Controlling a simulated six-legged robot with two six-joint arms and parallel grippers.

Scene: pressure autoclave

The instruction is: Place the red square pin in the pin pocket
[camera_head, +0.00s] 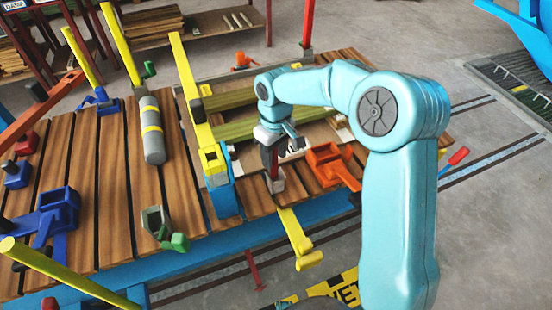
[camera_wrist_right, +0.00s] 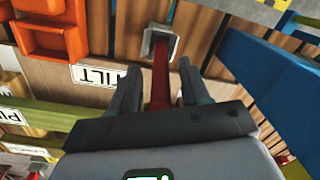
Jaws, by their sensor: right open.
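The red square pin (camera_wrist_right: 160,80) stands between the two fingers of my right gripper (camera_wrist_right: 158,88) in the wrist view. The fingers are open, with a gap on each side of the pin. The pin's far end meets a small grey square pocket (camera_wrist_right: 160,43) and appears to sit in it. In the head view the pin (camera_head: 273,167) shows as a short red strip above the pale pocket block (camera_head: 275,181), beneath my right gripper (camera_head: 272,150). The gripper hides its upper part. My left gripper is not in view.
An orange bracket (camera_head: 330,165) stands right of the pocket, and a blue post with a yellow bar (camera_head: 213,160) stands left. A yellow lever (camera_head: 298,240) juts past the wooden deck's front edge. A grey cylinder (camera_head: 152,130) lies farther left. Another red upright (camera_head: 307,25) stands behind.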

